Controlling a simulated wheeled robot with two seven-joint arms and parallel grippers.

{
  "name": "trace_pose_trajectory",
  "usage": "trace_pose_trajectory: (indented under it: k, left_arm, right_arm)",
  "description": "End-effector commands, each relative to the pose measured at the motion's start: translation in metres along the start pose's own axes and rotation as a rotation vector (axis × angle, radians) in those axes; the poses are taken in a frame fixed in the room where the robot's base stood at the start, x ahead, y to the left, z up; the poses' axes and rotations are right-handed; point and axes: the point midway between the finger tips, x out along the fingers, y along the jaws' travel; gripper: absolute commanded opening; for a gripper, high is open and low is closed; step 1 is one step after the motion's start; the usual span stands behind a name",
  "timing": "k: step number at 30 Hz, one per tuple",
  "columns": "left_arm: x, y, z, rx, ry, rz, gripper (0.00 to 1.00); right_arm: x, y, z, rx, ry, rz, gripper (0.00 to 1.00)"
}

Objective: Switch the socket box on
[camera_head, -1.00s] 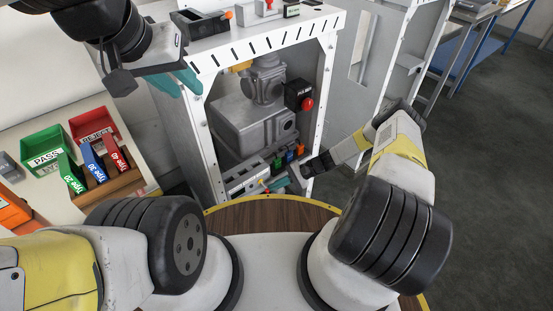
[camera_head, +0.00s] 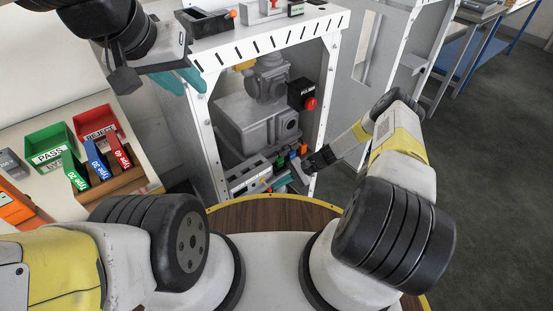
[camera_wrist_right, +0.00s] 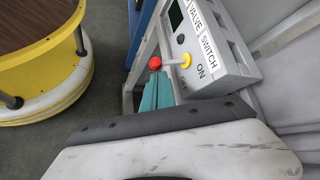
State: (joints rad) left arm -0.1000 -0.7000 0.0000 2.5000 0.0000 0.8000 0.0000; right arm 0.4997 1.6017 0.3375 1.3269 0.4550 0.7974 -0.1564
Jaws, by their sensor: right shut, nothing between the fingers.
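The grey socket box (camera_head: 248,178) sits low inside the white frame in the head view. In the right wrist view the box (camera_wrist_right: 233,62) carries the labels VALVE and SWITCH. Its switch lever (camera_wrist_right: 174,62) has a yellow base and a red knob, and sticks out beside the ON and OFF marks. My right gripper (camera_head: 280,183) is shut and empty at the box's front. In the right wrist view its teal fingertips (camera_wrist_right: 158,80) are close to the lever; I cannot tell whether they touch it. My left gripper (camera_head: 186,83) hangs at the frame's upper left, away from the box.
A grey machine (camera_head: 250,122) and a red push button (camera_head: 311,103) are inside the frame above the box. The frame's white right post (camera_head: 329,115) is near my right arm. Green and red bins (camera_head: 45,142) stand on a table at left. Open floor lies at right.

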Motion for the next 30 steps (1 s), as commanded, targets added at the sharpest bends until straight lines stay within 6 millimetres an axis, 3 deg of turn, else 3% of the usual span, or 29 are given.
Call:
trace_pose_trajectory:
  k: [10, 24, 30]
  left_arm:
    - [0.000, 0.000, 0.000, 0.000, 0.000, 0.000, 0.30]
    - [0.000, 0.000, 0.000, 0.000, 0.000, 0.000, 0.30]
    - [0.000, 0.000, 0.000, 0.000, 0.000, 0.000, 0.30]
  right_arm:
    - [-0.003, -0.004, 0.005, 0.099, -0.001, 0.096, 0.00]
    - [-0.011, -0.015, 0.016, 0.402, -0.001, 0.361, 0.00]
    - [-0.014, -0.016, 0.018, 0.404, -0.003, 0.352, 0.00]
